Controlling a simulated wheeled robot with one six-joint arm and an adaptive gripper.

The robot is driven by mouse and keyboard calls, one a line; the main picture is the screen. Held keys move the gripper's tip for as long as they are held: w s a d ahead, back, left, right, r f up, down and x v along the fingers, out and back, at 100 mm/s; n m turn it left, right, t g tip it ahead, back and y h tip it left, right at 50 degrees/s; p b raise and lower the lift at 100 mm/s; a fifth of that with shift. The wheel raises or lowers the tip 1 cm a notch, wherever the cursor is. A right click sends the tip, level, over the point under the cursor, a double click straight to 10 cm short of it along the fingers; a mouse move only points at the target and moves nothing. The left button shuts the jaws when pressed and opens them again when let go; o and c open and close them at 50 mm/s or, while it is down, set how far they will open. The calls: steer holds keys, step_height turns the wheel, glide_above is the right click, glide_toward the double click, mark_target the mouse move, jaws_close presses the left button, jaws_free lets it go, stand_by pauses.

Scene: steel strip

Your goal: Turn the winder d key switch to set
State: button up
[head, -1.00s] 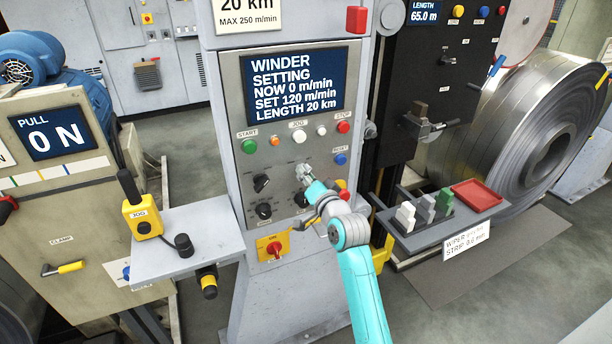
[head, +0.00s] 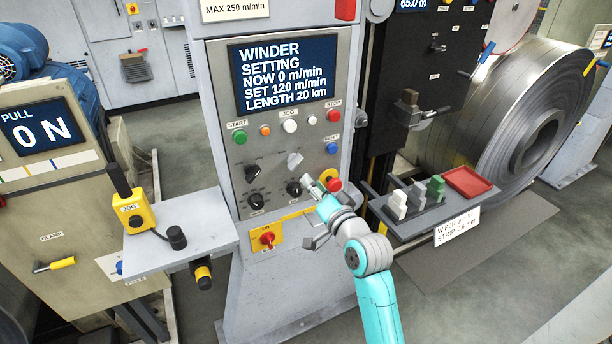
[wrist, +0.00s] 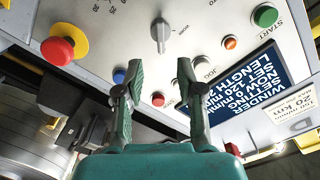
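The winder panel (head: 222,160) carries a light grey key switch (head: 294,160) to the right of the upper black knob. Its handle is tilted to the upper right in the head view. In the wrist view the key switch (wrist: 160,36) stands just beyond my fingertips, and its small labels are hard to read. My gripper (wrist: 160,72) is open and empty, its two fingers apart and clear of the switch. In the head view my gripper (head: 322,186) is below and right of it, before the lower panel. The winder screen (head: 285,77) reads SETTING, NOW 0 m/min, SET 120 m/min.
A red emergency button (head: 333,184) on yellow sits close to my gripper. Black knobs (head: 253,173) and a red-yellow rotary switch (head: 267,238) are nearby. A shelf with a jog pendant (head: 133,212) juts out at left, and a tray with a red dish (head: 469,182) at right.

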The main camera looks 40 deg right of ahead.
steer(key=shift+v, duration=1.05)
steer(key=s+a+f+n+g+y, duration=0.15)
steer(key=s+a+f+n, duration=0.25)
steer(key=s+a+f, duration=1.1)
steer(key=s+a+n+y, duration=0.1)
steer(key=s+a+n, duration=0.3)
steer(key=s, duration=0.7)
steer(key=s+a+n+g+y, duration=0.1)
steer(key=s+a+n, duration=0.3)
steer(key=s, duration=0.8)
steer(key=shift+s+r+y, duration=0.2)
steer(key=shift+r+y, duration=0.1)
steer(key=shift+y, duration=0.45)
